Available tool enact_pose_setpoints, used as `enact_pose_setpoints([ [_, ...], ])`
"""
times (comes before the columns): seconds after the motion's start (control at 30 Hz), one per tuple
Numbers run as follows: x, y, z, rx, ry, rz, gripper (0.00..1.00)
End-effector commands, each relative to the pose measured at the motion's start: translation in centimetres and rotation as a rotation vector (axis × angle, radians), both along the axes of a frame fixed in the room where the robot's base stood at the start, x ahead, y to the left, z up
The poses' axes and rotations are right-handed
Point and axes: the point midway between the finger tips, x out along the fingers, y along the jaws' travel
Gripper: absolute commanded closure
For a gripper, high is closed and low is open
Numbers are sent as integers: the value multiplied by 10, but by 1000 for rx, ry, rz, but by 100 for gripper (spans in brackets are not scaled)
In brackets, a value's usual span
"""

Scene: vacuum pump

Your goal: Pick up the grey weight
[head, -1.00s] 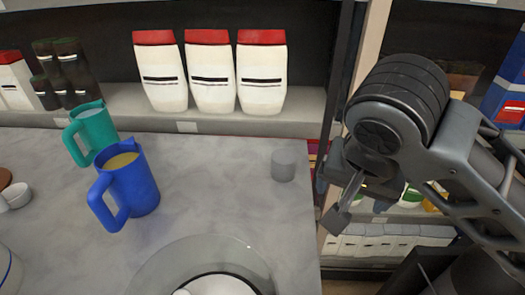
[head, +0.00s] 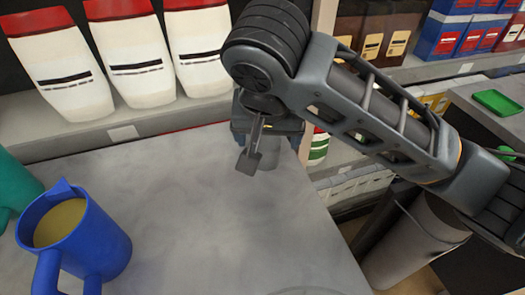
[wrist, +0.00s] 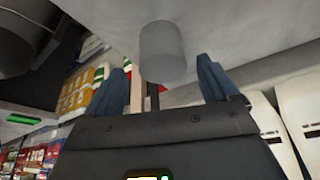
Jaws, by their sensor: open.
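The grey weight (wrist: 164,48) is a plain, light grey cylinder on the grey counter, seen in the wrist view. My gripper (wrist: 166,66) is open, with one blue finger on each side of the weight's near end in that picture. The weight lies between or just beyond the fingertips; I cannot tell whether either finger touches it.
The grey counter (head: 175,215) is clear in the middle. A blue jug (head: 85,240) stands at its left front, with a teal jug (head: 15,185) behind. White bottles with red caps (head: 130,50) stand on a ledge at the back. Stocked shelves lie beyond the right edge.

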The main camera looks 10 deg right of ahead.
Motion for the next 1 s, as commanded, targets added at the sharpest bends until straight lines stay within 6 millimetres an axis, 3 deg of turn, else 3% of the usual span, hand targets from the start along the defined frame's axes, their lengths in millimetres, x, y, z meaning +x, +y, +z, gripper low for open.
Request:
enact_pose_setpoints([
  [0.3, 17, 1, -37, -3, -1, -2, 13],
  [0.63, 19, 1, -43, 0, -1, 0, 14],
  [1.0, 19, 1, -43, 0, 0, 0, 49],
])
